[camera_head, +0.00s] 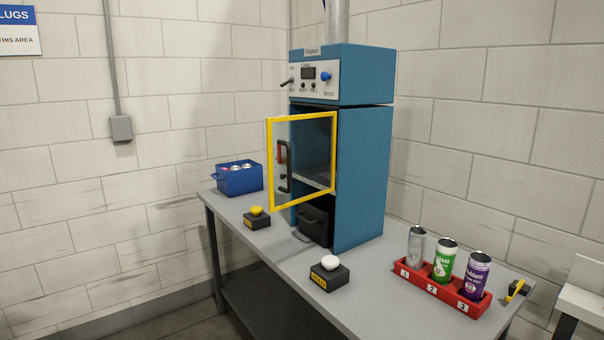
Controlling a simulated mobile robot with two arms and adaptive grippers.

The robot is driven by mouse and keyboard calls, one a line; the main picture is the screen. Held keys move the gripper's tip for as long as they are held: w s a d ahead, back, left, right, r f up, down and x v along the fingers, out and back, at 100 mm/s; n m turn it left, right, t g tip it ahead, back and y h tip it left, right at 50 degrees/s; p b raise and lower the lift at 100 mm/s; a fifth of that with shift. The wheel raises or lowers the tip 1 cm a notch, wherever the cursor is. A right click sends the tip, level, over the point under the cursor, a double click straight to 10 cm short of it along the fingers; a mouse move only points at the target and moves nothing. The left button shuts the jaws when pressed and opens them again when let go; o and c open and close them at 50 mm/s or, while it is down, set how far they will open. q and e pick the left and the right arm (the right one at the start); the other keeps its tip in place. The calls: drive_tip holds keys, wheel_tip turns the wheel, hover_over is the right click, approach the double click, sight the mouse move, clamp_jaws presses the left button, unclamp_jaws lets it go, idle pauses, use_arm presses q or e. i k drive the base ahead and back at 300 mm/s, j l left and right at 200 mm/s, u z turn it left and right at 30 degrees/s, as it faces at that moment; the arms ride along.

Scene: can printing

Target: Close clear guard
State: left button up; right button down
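The clear guard (318,150) is a see-through panel in a yellow frame on the front of the blue printing machine (362,170). It stands swung open, its free edge out to the left and its other side near the machine's right front edge. A dark handle (285,167) sits near its free left edge. Behind it, part of the dark chamber with a light shelf shows through the panel. Neither of my grippers is in view, so nothing of mine touches the guard.
A yellow-button box (257,219) and a white-button box (329,273) stand on the grey table (290,290) before the machine. A red rack (440,290) holds three cans at right. A blue bin (239,180) stands at left. A yellow-black tool (515,290) lies at the right end.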

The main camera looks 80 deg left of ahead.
sight(269, 121)
drive_tip(key=u, duration=2.65)
